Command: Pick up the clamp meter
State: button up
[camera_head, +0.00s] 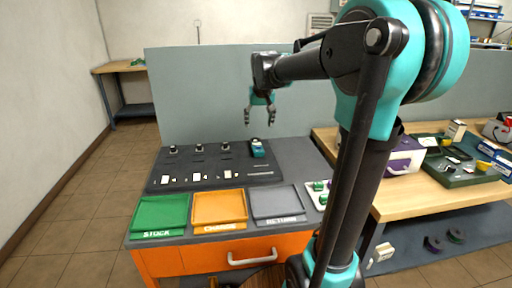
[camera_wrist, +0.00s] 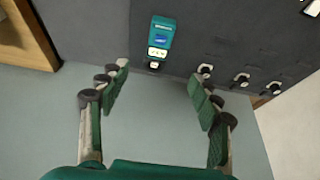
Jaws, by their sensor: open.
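A small teal and black handheld device (camera_head: 257,148), which looks like the clamp meter, lies on the dark panel at the back right of the workbench. It also shows in the wrist view, top centre, with a small display and pale markings (camera_wrist: 161,38). My gripper (camera_head: 259,121) hangs fingers down above and slightly behind the device, apart from it. In the wrist view, the green-padded fingers (camera_wrist: 158,80) are spread wide with nothing between them. The device lies beyond the fingertips.
The dark panel (camera_head: 166,188) carries several small knobs and white labels beside the device. Green (camera_head: 136,226), orange (camera_head: 196,222) and grey (camera_head: 256,215) trays sit at the front. A grey partition (camera_head: 190,90) stands close behind. A wooden table with cases (camera_head: 420,205) is at right.

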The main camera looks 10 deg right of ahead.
send_over(257, 145)
jog(key=s, duration=0.3)
jog(key=f, duration=0.9)
jog(key=shift+w+f, duration=0.1)
jog(key=shift+w, duration=0.1)
jog(key=shift+x, duration=2.45)
jog(key=shift+w, duration=0.15)
grip_shut()
